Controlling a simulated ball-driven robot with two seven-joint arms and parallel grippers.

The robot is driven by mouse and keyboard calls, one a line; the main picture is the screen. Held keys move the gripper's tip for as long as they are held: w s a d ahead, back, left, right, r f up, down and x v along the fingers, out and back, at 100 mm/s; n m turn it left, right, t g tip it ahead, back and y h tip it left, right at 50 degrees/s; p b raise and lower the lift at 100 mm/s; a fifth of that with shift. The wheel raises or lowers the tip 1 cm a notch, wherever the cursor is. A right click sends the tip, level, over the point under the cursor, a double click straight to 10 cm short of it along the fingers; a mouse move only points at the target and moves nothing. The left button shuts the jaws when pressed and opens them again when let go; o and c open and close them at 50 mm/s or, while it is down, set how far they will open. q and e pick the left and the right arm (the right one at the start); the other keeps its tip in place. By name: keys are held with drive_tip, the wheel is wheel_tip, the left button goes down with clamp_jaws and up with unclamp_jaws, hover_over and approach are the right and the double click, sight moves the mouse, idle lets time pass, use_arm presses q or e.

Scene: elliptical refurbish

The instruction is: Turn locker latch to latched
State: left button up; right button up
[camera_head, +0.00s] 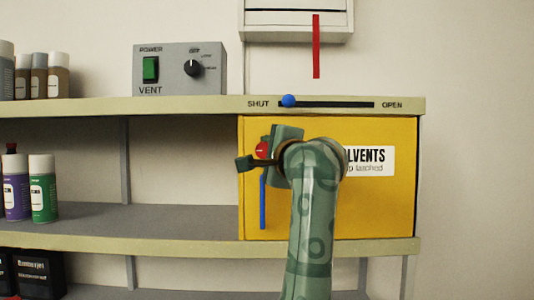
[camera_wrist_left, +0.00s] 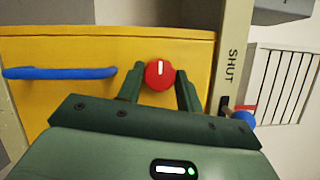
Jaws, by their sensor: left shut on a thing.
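The yellow locker (camera_head: 380,205) stands on the shelf, its front face toward me. Its latch is a round red knob (camera_head: 261,148) near the upper left of the front, partly covered by my gripper. In the left wrist view, the red knob (camera_wrist_left: 159,74) has a white mark that points to the top of the picture. My left gripper (camera_wrist_left: 160,88) is shut on this knob, one finger at each side. A blue bar handle (camera_head: 262,202) is below the knob. My right gripper is not in view.
A blue slider knob (camera_head: 288,101) sits near SHUT on the shelf edge (camera_head: 190,105) just above the locker. A grey vent box (camera_head: 180,70) stands on the upper shelf. Bottles (camera_head: 42,188) stand at the left.

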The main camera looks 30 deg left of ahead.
use_arm(q)
drive_tip(key=o, duration=1)
drive_tip(key=b+v, duration=0.3)
drive_tip(key=v, duration=1.3)
drive_tip(key=shift+s+d+b, duration=0.1)
drive_tip(key=shift+b, duration=0.3)
